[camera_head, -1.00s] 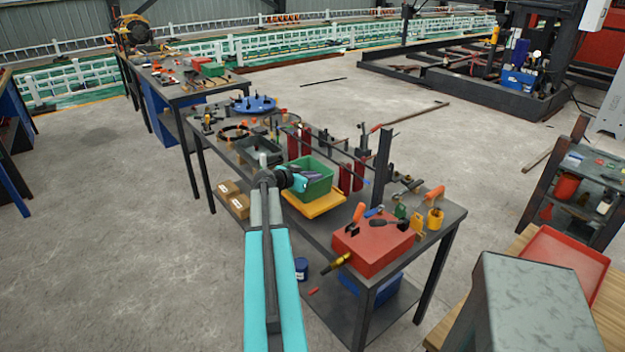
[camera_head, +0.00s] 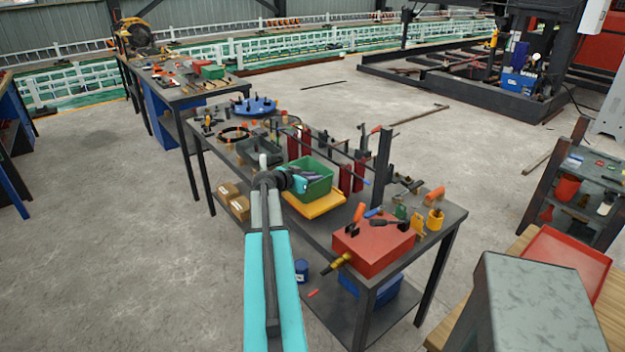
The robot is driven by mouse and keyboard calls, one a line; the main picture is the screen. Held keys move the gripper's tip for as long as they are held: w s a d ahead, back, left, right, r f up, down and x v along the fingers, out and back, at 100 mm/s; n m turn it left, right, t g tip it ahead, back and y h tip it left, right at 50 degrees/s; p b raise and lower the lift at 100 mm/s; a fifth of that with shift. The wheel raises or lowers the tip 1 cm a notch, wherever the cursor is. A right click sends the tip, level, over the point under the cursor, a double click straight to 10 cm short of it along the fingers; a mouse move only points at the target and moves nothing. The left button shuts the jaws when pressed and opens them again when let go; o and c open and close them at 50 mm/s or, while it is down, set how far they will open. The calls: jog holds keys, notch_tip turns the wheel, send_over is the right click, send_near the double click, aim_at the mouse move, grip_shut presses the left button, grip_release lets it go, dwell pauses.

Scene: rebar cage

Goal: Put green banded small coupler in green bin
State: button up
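The green bin (camera_head: 318,190) stands near the middle of the long dark workbench, on or just behind a yellow-orange tray. My arm reaches up from the bottom of the picture, and my gripper (camera_head: 300,182) is at the left side of the green bin, around its rim. The fingers are too small and too covered by my wrist to tell whether they are open or shut. I cannot make out a green banded small coupler. Grey and purplish shapes show inside the bin, too small to identify.
The yellow-orange tray (camera_head: 322,205) lies in front of the bin. A dark grey bin (camera_head: 262,150) is behind it to the left. A red box (camera_head: 373,247) with tools on top stands at the near right. A dark upright post (camera_head: 383,165) and long rods stand at the bench's right side.

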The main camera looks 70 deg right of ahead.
jog(key=shift+f+p, duration=0.1)
jog(key=shift+p, duration=0.65)
jog(key=shift+d+r+p, duration=0.1)
jog(key=shift+r+p, duration=0.2)
jog(key=shift+p, duration=0.2)
jog(key=shift+w+a, duration=0.2)
jog(key=shift+a, duration=0.05)
jog(key=b+v, duration=0.4)
jog(key=v, duration=0.7)
jog(key=shift+a+r, duration=0.15)
jog(key=shift+r, duration=0.15)
